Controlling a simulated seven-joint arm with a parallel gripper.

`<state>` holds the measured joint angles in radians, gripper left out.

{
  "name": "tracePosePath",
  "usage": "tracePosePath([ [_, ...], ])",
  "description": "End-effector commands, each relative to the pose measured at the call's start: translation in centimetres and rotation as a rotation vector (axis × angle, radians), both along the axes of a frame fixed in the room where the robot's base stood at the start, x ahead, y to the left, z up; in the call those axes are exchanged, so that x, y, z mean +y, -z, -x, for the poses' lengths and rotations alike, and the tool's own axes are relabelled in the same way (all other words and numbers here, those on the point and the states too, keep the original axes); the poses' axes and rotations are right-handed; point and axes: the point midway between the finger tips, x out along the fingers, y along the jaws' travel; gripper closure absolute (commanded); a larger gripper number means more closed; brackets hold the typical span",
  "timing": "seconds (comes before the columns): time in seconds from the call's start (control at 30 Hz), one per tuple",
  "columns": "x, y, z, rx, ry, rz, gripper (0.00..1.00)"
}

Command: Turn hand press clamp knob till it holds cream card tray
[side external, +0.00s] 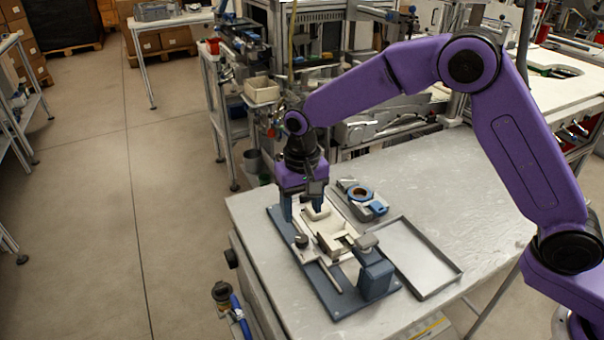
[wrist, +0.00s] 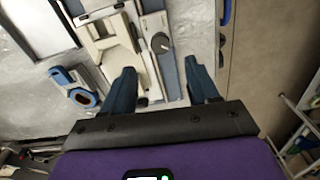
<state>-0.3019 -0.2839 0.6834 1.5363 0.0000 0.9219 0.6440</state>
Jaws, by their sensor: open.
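The hand press stands on a blue-grey base plate (side external: 335,305) on the metal table. Its clamp knob (side external: 301,241) is round and dark with a pale pointer mark; it also shows in the wrist view (wrist: 160,43). The cream card tray (side external: 328,232) lies on the press beside the knob; the wrist view shows it left of the knob (wrist: 112,50). My gripper (side external: 303,212) is open and empty over the far end of the press. In the wrist view its fingertips (wrist: 161,68) are spread either side of the knob's line, apart from it. Whether the clamp touches the tray is unclear.
The press's blue upright (side external: 375,277) rises at the near end. The right part of the table is clear.

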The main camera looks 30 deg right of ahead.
Motion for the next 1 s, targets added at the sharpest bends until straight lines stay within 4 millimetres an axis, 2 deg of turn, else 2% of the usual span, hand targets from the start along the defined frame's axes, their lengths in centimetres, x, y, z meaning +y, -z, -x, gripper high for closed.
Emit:
tracePosePath([
  [0.03,0.1,-1.3,-0.1,-0.004,0.000,-0.003,0.41],
  [0.2,0.1,-4.6,-0.1,-0.003,0.000,-0.002,0.41],
  [0.4,0.0,-7.4,0.0,-0.001,0.000,-0.001,0.41],
  [0.6,0.0,-8.4,0.0,0.001,0.000,0.001,0.41],
  [1.0,0.0,-8.4,0.0,0.002,0.000,0.001,0.41],
])
